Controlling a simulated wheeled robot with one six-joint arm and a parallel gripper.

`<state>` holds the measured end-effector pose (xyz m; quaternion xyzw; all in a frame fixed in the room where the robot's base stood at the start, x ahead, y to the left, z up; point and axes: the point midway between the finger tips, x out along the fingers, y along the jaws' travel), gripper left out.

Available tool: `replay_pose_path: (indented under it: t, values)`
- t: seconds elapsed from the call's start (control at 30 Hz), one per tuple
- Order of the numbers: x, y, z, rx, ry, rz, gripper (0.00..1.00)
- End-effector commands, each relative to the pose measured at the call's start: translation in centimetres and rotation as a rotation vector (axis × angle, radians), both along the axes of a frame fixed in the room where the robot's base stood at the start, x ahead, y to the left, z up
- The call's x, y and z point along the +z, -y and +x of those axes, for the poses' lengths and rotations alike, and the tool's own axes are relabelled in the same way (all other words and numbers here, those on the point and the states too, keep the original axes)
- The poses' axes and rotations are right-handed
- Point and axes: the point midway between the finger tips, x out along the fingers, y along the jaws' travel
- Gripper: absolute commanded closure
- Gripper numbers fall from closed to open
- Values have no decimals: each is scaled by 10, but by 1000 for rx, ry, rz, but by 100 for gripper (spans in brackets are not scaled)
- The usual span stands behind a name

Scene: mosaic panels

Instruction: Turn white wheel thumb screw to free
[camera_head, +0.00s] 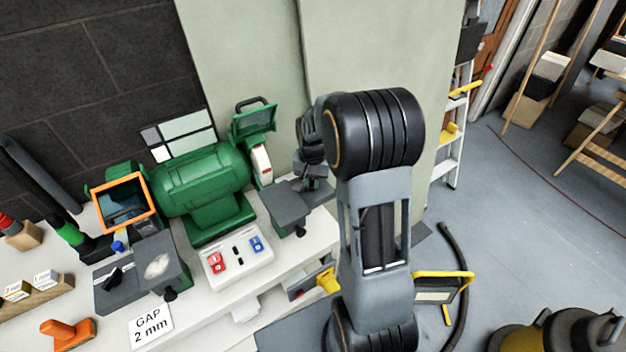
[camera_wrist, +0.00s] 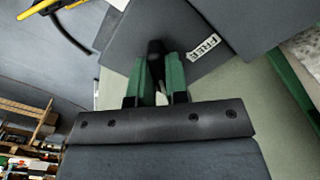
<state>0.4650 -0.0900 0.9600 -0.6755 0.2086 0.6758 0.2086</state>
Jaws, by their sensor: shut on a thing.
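The green bench grinder (camera_head: 205,180) stands on the white bench in the head view. Its white wheel (camera_head: 261,163) is on the right side, with a dark grey tool rest (camera_head: 288,208) in front of it. In the wrist view, my gripper (camera_wrist: 158,66) has its two green fingers closed on a black thumb screw (camera_wrist: 155,50). The thumb screw stands at a dark grey plate. A white FREE label (camera_wrist: 203,47) lies on that plate, just right of the screw. In the head view my dark wrist is right of the white wheel, and the fingertips cannot be made out.
A switch box (camera_head: 237,262) with red and blue buttons sits before the grinder. A step ladder (camera_head: 452,130) stands behind on the right. Open grey floor lies right of the bench.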

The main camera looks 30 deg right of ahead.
Motion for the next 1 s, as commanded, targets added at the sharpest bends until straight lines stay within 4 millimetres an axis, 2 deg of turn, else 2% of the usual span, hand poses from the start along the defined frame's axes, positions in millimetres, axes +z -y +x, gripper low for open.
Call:
replay_pose_path:
  t: [1.0]
  values:
    - [0, -1, 0, 924, 1, 0, 100]
